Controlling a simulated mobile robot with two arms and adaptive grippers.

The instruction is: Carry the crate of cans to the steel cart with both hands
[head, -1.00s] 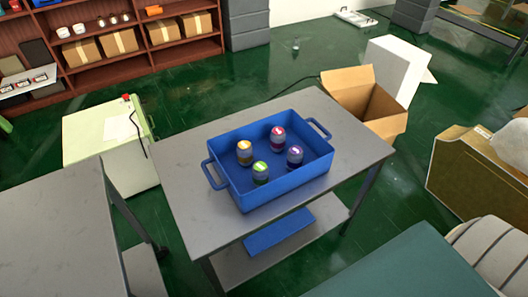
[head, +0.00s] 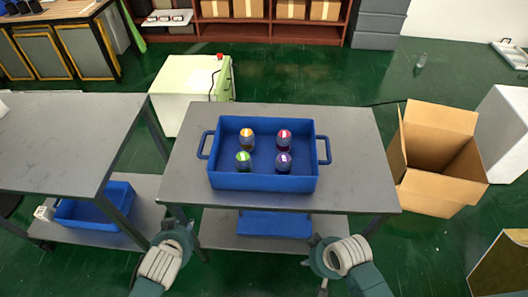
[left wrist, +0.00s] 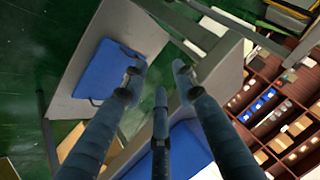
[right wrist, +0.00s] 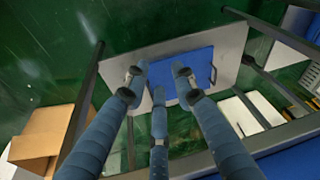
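The blue crate (head: 262,183) sits on the grey top of a steel table (head: 360,190) in the middle of the head view. It has a loop handle at its left end and another at its right end. Several cans (head: 247,138) with coloured lids stand upright inside. My left gripper (head: 174,233) is below and in front of the table's left part, apart from the crate. My right gripper (head: 322,252) is low in front of its right part, also apart. The fingers are spread and empty in the left wrist view (left wrist: 157,76) and the right wrist view (right wrist: 157,76).
Another grey steel table (head: 70,140) stands at left, with a blue crate (head: 92,208) on its lower shelf. A blue object (head: 272,226) lies on the middle table's lower shelf. An open cardboard box (head: 437,155) stands close at right. A white cabinet (head: 188,92) stands behind.

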